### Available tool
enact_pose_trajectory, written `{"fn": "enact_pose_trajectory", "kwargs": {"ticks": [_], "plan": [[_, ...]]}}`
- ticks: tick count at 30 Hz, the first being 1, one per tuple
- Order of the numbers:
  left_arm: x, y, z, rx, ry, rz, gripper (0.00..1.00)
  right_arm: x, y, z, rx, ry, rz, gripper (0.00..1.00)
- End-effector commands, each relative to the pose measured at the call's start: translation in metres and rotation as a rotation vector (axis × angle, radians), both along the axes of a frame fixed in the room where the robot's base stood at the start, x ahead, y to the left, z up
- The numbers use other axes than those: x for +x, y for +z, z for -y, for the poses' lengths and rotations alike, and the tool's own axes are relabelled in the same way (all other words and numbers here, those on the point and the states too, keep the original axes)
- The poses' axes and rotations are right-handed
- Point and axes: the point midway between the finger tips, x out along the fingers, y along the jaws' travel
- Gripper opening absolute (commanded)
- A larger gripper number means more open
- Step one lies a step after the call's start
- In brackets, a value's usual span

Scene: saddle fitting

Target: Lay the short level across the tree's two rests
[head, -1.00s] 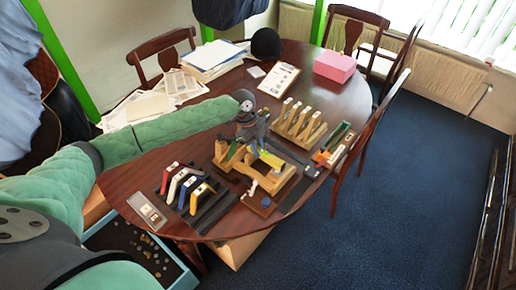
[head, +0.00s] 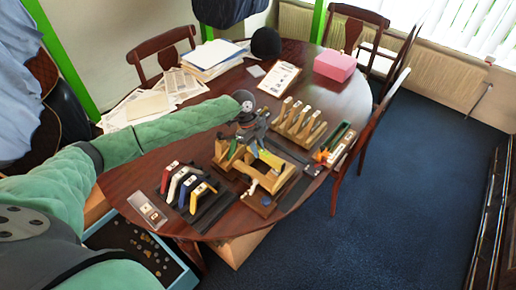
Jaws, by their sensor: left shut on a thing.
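The wooden tree (head: 270,182) stands on the near right part of the table, a pale frame with raised pieces. My left gripper (head: 254,150) reaches over its far left side, pointing down. It is shut on a small yellow-green piece (head: 269,158), which looks like the short level. The piece is tilted in the picture and close above or against the tree; I cannot tell whether it touches the rests. The gripper and arm hide part of the tree's far side. My right gripper is not in view.
A wooden rack with upright slats (head: 298,122) stands behind the tree. Blue, white, red and yellow-topped dark stands (head: 187,187) are at its left. A tray with a green strip (head: 341,137) lies right. Papers, a pink box (head: 334,65) and a clipboard (head: 279,79) lie farther back.

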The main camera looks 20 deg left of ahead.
Motion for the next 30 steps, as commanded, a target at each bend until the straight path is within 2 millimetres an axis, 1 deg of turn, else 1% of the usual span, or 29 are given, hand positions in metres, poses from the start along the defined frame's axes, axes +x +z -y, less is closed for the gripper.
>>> {"fn": "enact_pose_trajectory", "kwargs": {"ticks": [9, 12, 17, 25, 29, 30], "plan": [[0.0, 0.001, 0.0, 0.0, 0.0, 0.0, 0.0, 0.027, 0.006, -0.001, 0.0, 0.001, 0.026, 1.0], [0.0, 0.001, 0.0, 0.0, 0.0, 0.0, 0.0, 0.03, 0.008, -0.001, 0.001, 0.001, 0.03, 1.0], [0.0, 0.001, 0.0, 0.0, 0.0, 0.0, 0.0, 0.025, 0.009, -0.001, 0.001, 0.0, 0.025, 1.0], [0.0, 0.0, 0.0, 0.0, 0.0, 0.0, 0.0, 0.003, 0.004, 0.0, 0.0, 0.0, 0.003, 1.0], [0.0, 0.0, 0.0, 0.0, 0.0, 0.0, 0.0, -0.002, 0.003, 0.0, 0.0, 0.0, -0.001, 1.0], [0.0, 0.0, 0.0, 0.0, 0.0, 0.0, 0.24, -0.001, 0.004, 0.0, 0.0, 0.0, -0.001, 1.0]]}}
